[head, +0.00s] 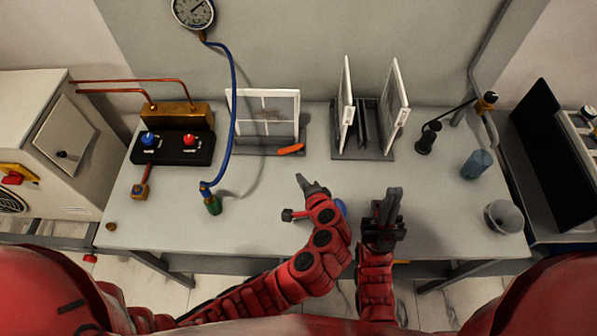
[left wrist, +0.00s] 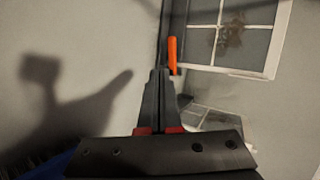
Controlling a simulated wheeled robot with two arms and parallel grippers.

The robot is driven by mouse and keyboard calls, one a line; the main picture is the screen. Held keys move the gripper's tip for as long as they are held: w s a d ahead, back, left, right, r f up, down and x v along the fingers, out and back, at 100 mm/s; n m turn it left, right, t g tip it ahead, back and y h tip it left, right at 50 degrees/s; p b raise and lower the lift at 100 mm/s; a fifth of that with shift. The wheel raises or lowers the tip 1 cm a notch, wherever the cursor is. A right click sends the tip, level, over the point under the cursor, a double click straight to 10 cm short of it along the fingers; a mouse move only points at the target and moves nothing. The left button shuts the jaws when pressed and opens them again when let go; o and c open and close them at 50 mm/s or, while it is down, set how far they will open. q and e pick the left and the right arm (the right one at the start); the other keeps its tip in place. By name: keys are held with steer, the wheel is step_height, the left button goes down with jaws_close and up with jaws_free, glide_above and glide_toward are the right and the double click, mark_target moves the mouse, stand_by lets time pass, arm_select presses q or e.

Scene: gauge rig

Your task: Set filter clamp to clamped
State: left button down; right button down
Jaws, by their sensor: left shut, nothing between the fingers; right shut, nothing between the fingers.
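The filter is a white-framed paned panel (head: 281,93) standing on a grey base (head: 262,152) at the back of the bench. An orange clamp handle (head: 291,150) lies low across its front right. In the left wrist view, the orange handle (left wrist: 172,55) shows just beyond my left fingertips, beside the white frame (left wrist: 272,45), which has a brown stain behind it. My left gripper (head: 302,180) is shut and empty, in front of the handle; I cannot tell whether they touch. My right gripper (head: 392,196) is shut and empty, over the front of the bench.
A rack with two upright white-framed panels (head: 398,95) stands right of the filter.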

arm_select(q)
glide_toward(286, 153)
steer(key=f, duration=0.3)
steer(key=shift+w+a+b, duration=0.3)
steer(key=shift+w+a, duration=0.05)
steer(key=shift+w+a+f+p, duration=0.1)
steer(key=shift+w+a+p, duration=0.15)
steer(key=shift+w, duration=0.5)
steer(key=shift+w+a+p, duration=0.15)
steer(key=shift+w+a, duration=0.1)
steer(key=shift+w, duration=0.45)
steer(key=shift+w+a+f+p, duration=0.1)
steer(key=shift+w+a+p, duration=0.15)
steer(key=shift+w, duration=0.5)
